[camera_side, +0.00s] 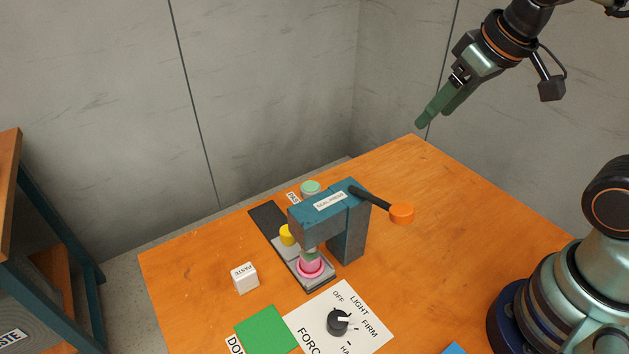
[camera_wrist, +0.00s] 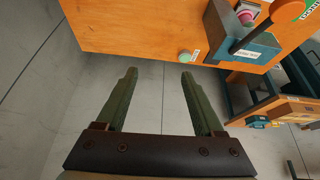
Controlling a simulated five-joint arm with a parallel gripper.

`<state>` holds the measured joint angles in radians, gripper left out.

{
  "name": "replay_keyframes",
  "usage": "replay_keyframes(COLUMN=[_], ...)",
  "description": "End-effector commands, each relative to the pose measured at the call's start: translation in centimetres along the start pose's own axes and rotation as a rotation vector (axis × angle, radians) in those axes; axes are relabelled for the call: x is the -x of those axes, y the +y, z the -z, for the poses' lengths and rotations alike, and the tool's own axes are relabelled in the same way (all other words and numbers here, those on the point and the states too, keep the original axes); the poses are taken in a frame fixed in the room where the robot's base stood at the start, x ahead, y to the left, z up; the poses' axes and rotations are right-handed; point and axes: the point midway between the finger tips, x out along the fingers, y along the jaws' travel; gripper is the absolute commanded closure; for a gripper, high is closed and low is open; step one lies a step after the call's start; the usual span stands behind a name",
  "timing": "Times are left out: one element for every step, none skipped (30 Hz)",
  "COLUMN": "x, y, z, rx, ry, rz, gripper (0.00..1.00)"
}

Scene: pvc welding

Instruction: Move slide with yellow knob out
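The yellow knob (camera_side: 287,235) stands on the grey slide (camera_side: 319,282), which lies in a dark track under the blue seal press (camera_side: 325,203). A pink round piece (camera_side: 310,266) sits on the slide's near end, below the press head. In the wrist view the press (camera_wrist: 247,50) shows at the upper right, with the pink piece (camera_wrist: 246,15) beyond it; the yellow knob cannot be made out there. My gripper (camera_wrist: 158,72) is open and empty. In the side view my gripper (camera_side: 424,122) is high above the table's back corner, well away from the slide.
The press has a black lever with an orange knob (camera_side: 401,213) reaching right. A white paste block (camera_side: 245,278), green square (camera_side: 266,329) and force dial (camera_side: 338,322) lie near the front. A pale green round piece (camera_side: 310,188) is behind the press. The table's right side (camera_side: 450,230) is clear.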

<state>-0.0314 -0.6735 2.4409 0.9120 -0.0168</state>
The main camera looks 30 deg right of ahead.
Motion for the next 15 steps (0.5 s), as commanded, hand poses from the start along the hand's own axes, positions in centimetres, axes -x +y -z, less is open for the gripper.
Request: replay_keyframes(x=[-0.3, -0.4, -0.7, -1.0, -1.2, -1.7, -2.0, -2.4, -2.9, -3.3, -3.8, -4.4, -4.9, -5.5, -6.2], y=[-0.7, -1.1, -1.9, -2.4, -3.0, -3.8, -4.4, -5.1, -6.0, -6.7, -7.3, -8.3, -9.1, -9.9, -10.9], z=[0.7, 1.1, 1.8, 2.3, 2.8, 3.4, 3.9, 4.4, 4.9, 5.3, 5.6, 6.1, 6.4, 6.6, 6.9], rx=[0.03, 0.05, 0.082, 0.105, 0.129, 0.162, 0.186, 0.21, 0.243, 0.268, 0.292, 0.324, 0.35, 0.374, 0.407], ry=[-0.023, -0.038, -0.058, -0.073, -0.088, -0.11, -0.125, -0.14, -0.159, -0.174, -0.19, -0.208, -0.223, -0.238, -0.258], rz=[0.011, 0.017, 0.027, 0.034, 0.041, 0.051, 0.057, 0.064, 0.073, 0.08, 0.086, 0.094, 0.1, 0.106, 0.114], gripper=[0.31, 0.31, 0.31, 0.31, 0.31, 0.31, 0.31, 0.31, 0.31, 0.31, 0.31, 0.31, 0.31, 0.31, 0.31])
